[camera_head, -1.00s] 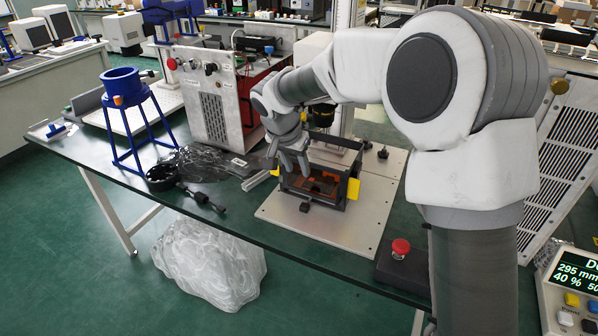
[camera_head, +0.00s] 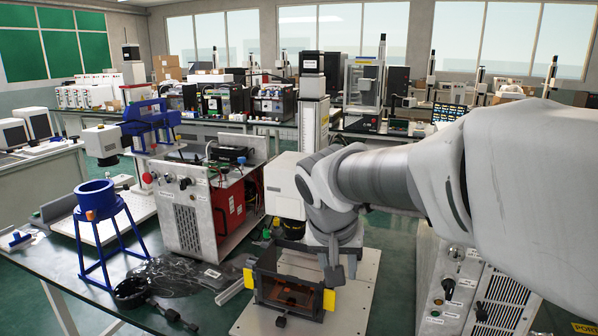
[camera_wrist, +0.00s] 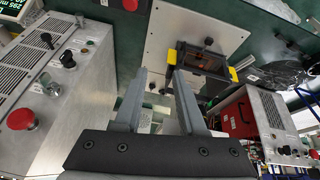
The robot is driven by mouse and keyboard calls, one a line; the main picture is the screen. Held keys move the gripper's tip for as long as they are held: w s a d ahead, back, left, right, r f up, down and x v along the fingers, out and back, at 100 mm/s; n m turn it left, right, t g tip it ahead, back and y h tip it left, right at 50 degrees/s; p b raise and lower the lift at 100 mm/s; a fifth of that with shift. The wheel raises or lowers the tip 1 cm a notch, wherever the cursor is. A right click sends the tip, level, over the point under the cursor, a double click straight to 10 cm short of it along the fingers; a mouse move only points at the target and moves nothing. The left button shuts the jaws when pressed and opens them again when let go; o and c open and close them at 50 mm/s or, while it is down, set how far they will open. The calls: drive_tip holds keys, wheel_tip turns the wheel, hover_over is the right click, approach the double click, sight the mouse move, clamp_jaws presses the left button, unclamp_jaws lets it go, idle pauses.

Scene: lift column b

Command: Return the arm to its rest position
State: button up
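My arm reaches in from the right of the head view. My gripper (camera_head: 333,272) points down by the back right of the dark box with yellow side clips (camera_head: 287,284), which stands on a light metal plate (camera_head: 352,305). In the wrist view, the two grey fingers of my gripper (camera_wrist: 160,72) are apart with nothing between them, so it is open and empty. There the box (camera_wrist: 206,64) lies beyond the right fingertip, apart from it. My arm hides part of the table behind it in the head view.
A red-sided instrument (camera_head: 205,215) and blue funnel stand (camera_head: 97,210) are left of the box. A black pan-like tool (camera_head: 135,292) lies at the table front. A control cabinet (camera_head: 462,285) stands right. A red button (camera_wrist: 130,4) shows in the wrist view.

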drive_tip(key=s+d+r+n+y+p, duration=0.1)
drive_tip(key=s+d+r+p, duration=0.1)
drive_tip(key=s, duration=0.6)
drive_tip(key=s+d+r+n+t+p, duration=0.1)
drive_tip(key=s+d+r+p, duration=0.1)
drive_tip(key=s+d, duration=0.3)
drive_tip(key=s, duration=0.4)
drive_tip(key=shift+s+r+y, duration=0.25)
drive_tip(key=shift+s+y, duration=0.05)
drive_tip(key=shift+y, duration=0.1)
drive_tip(key=shift+d, duration=0.1)
